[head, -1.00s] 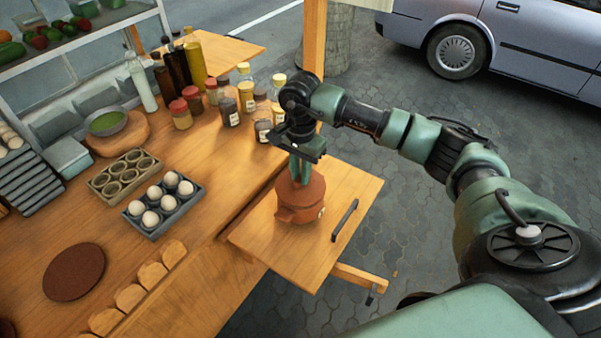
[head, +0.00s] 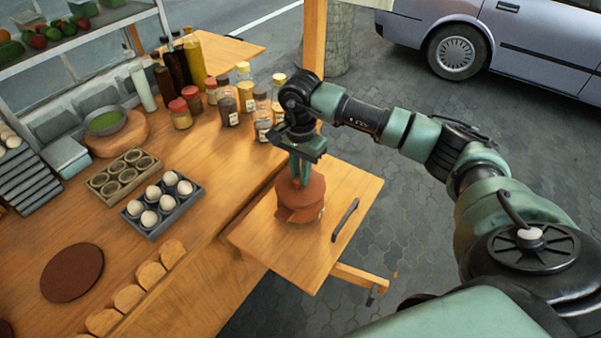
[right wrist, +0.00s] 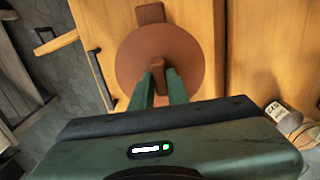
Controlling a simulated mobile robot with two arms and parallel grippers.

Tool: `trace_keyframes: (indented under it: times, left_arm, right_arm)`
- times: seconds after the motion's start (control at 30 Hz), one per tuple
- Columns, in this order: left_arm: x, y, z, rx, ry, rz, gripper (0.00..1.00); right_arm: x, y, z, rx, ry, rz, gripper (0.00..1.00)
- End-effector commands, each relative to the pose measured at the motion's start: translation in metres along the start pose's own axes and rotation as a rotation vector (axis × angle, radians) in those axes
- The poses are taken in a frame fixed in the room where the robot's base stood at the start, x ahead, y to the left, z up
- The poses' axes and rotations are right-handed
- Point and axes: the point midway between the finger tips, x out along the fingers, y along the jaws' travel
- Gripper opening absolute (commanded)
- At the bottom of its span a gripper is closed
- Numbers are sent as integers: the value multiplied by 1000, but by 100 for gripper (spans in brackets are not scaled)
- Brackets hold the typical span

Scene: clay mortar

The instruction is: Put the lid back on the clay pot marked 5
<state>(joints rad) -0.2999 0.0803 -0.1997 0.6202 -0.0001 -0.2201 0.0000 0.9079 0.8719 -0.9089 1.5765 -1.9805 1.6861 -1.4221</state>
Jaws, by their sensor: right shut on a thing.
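A reddish-brown clay pot (head: 298,214) stands on the wooden side board at the front right of the counter. Its round lid (head: 313,190) is at the pot's mouth, and I cannot tell whether it is fully seated. My right gripper (head: 300,181) points down from above and is shut on the lid's knob. In the right wrist view the lid (right wrist: 192,48) is a brown disc, with the knob between the green fingertips (right wrist: 160,70). The lid hides most of the pot there; a brown handle-like part (right wrist: 150,13) sticks out beyond it. No number is readable. My left gripper is not in view.
A black handle (head: 345,220) lies on the side board (head: 355,185) right of the pot. Jars (head: 229,110), an egg tray (head: 163,205), a tray of round cups (head: 124,177) and a brown disc (head: 72,272) occupy the counter left of it.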

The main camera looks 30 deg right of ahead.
Motion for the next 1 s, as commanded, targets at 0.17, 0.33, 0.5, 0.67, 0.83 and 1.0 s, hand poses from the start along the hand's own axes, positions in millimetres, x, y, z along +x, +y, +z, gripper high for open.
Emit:
trace_keyframes:
  times: [0.17, 0.33, 0.5, 0.67, 0.83, 1.0]
  left_arm:
    - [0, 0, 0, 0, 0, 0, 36]
    - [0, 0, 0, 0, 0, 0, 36]
    - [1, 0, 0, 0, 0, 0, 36]
    - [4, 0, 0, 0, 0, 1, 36]
    - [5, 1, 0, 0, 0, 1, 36]
    - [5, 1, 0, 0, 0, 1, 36]
  right_arm:
    - [0, 0, 0, 0, 0, 0, 0]
    - [0, 0, 0, 0, 0, 0, 0]
    - [0, 0, 0, 0, 0, 0, 0]
    - [1, 0, 0, 0, 0, -1, 0]
    - [1, 0, 0, 0, -1, 0, 0]
    - [0, 0, 0, 0, -1, 0, 0]
